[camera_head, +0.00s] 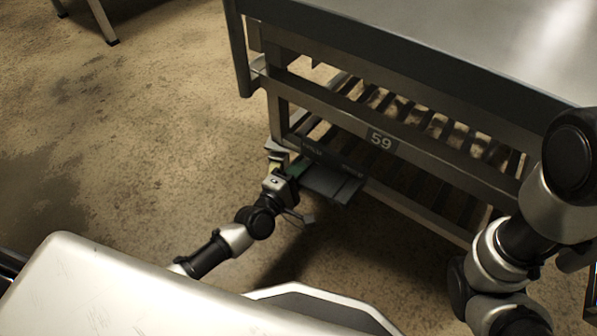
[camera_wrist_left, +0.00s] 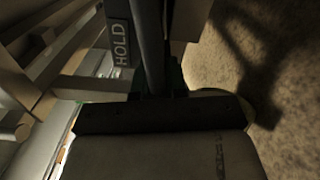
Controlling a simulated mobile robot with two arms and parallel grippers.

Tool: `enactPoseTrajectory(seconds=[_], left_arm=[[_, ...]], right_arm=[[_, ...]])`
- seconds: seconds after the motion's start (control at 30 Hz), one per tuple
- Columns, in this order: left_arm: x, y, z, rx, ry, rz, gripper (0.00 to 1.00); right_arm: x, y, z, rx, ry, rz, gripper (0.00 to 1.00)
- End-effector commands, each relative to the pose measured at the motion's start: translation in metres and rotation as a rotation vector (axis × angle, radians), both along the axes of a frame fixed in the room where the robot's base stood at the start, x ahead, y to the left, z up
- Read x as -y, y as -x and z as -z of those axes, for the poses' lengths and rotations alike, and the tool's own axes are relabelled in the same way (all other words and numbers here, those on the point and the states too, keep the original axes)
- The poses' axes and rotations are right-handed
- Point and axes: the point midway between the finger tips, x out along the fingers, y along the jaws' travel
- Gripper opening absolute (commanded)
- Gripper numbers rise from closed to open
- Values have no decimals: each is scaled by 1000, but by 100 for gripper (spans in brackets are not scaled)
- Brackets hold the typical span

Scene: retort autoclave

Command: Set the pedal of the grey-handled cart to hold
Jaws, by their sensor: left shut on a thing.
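The steel cart (camera_head: 405,145) with the number plate 59 stands at the upper right; its handle is not clearly visible. The pedal (camera_head: 332,184) is a dark, flat plate low at the cart's near left corner, with a green patch beside it. My left gripper (camera_head: 278,165) is at the pedal's left end and shut on it, though the contact is partly hidden.
The cart's slatted lower shelf (camera_head: 430,120) lies behind the number plate, under a broad steel top (camera_head: 470,40). A metal leg (camera_head: 103,22) of something else stands at the upper left. The concrete floor (camera_head: 140,130) left of the cart is clear.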

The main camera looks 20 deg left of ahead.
Motion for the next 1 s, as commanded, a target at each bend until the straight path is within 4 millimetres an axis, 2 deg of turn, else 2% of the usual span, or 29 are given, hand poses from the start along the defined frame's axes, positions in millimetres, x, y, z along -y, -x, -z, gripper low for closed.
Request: enactPoseTrajectory(seconds=[0.03,0.07,0.2,0.23,0.57,0.67,1.0], left_arm=[[0,0,1,-7,10,0,0],[0,0,1,-7,10,0,14],[0,0,1,-6,8,0,36],[0,0,1,-5,9,-1,38],[-2,5,0,-5,4,0,38],[-6,17,-1,-7,2,0,38],[-29,79,-2,-8,3,2,38]], right_arm=[[0,0,0,0,0,0,43],[0,0,0,0,0,0,43],[0,0,0,0,0,0,43],[0,0,0,0,0,0,43],[0,0,-3,-1,0,1,43],[0,0,-9,-1,0,1,43],[0,0,-36,0,0,1,43]])
